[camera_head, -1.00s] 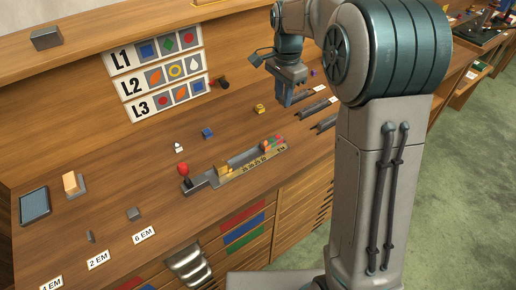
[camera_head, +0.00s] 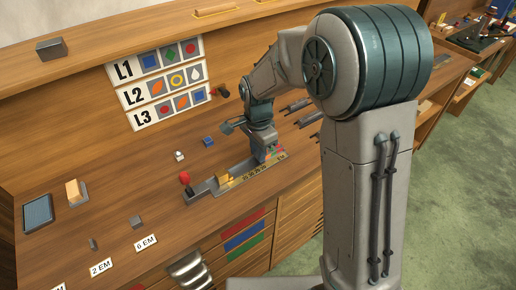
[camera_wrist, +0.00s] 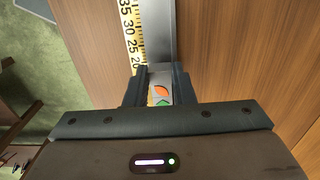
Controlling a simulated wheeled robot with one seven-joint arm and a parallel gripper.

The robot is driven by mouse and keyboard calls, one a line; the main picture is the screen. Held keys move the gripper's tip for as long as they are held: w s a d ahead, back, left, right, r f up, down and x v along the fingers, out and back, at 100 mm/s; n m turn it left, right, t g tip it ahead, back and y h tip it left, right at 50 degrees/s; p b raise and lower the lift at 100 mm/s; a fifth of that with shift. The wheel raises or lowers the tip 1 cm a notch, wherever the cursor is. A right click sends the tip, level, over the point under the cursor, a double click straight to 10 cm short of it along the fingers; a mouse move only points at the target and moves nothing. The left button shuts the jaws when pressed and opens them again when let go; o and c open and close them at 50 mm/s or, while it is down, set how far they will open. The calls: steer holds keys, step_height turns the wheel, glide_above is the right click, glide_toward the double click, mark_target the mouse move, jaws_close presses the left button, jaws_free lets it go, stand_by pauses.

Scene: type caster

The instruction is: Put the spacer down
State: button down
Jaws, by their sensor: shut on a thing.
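My gripper (camera_head: 268,154) points down over the right end of a long grey composing stick (camera_head: 208,186) with a yellow number scale. In the wrist view my gripper (camera_wrist: 160,88) straddles the stick's channel (camera_wrist: 161,30), its fingers closed on a small piece. The fingers mostly hide the held spacer, so its shape and whether it touches the stick cannot be told. Tiles with an orange leaf and a green mark (camera_wrist: 161,92) show between the fingers.
Grey blocks (camera_head: 135,222) stand by the "6 EM" (camera_head: 146,243) and "2 EM" (camera_head: 101,267) labels.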

steer(key=shift+f, duration=0.1)
steer(key=shift+s+f+b, duration=0.1)
steer(key=shift+f+b, duration=0.4)
steer(key=shift+b, duration=0.05)
steer(key=c, duration=1.2)
jaws_free()
steer(key=shift+s+d, duration=0.1)
steer(key=shift+s, duration=0.05)
steer(key=shift+c, duration=0.2)
steer(key=shift+r+p, duration=0.35)
steer(key=shift+r, duration=0.05)
step_height(320, 180, up, 12)
steer(key=r, duration=0.1)
steer(key=s+d+n+t, duration=0.1)
steer(key=s+d+n, duration=0.4)
steer(key=s+d, duration=0.2)
steer(key=s+d+f+n+t, duration=0.1)
steer(key=s+d+n+t, duration=0.1)
steer(key=s+d+n, duration=0.4)
steer(key=s, duration=0.5)
steer(key=shift+s+d+f, duration=0.15)
steer(key=shift+s+d, duration=0.2)
steer(key=shift+s, duration=0.05)
